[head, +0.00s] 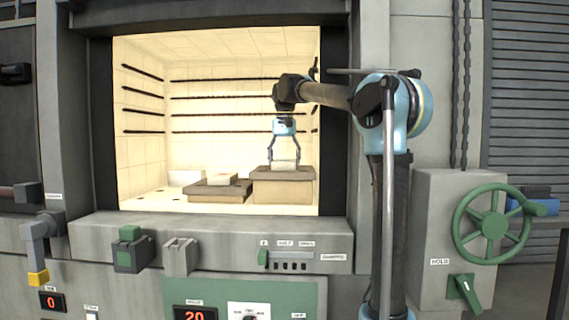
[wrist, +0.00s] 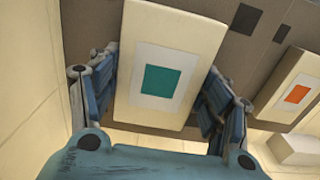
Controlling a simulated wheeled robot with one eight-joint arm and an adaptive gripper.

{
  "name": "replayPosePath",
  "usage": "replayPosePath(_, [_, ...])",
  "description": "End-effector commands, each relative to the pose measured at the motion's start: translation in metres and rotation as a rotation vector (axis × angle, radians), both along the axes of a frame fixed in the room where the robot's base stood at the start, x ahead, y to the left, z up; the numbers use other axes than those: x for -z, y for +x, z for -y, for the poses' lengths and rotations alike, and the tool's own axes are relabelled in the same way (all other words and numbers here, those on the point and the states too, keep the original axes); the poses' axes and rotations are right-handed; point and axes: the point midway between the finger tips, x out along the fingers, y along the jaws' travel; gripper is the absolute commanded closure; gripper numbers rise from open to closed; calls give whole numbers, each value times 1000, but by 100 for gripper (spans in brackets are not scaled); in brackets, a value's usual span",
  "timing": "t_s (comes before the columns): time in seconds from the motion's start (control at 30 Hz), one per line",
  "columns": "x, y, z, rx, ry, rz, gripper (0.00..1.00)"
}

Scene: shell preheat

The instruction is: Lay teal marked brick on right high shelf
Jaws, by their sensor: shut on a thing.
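The teal marked brick (wrist: 126,70) is a pale block with a teal square on a white patch. It lies between the two fingers of my gripper (wrist: 160,92) in the wrist view. In the head view my gripper (head: 284,163) points down over the right high shelf (head: 283,190), shut on this brick. The brick's underside is at or very close to the shelf top; I cannot tell whether it touches. The brown shelf surface (wrist: 215,50) shows behind the brick in the wrist view.
An orange marked brick (wrist: 277,107) lies to the right in the wrist view. In the head view a pale brick (head: 222,179) lies on the lower left shelf (head: 218,194). The furnace opening's frame (head: 101,120) surrounds my reach.

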Motion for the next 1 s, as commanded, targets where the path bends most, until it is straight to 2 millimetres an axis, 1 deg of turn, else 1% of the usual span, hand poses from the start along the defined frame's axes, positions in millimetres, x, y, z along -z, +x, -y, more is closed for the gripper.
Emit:
replayPosePath(0.03, [0, 0, 0, 0, 0, 0, 23])
replayPosePath(0.1, [0, 0, 0, 0, 0, 0, 9])
replayPosePath(0.57, [-3, 0, 0, 1, 0, 0, 9])
replayPosePath(0.67, [-11, 1, 1, 1, 0, 0, 9])
replayPosePath(0.77, [-25, 1, 1, 1, 0, 0, 9])
replayPosePath(1.0, [-67, 1, 1, 2, 0, 0, 9])
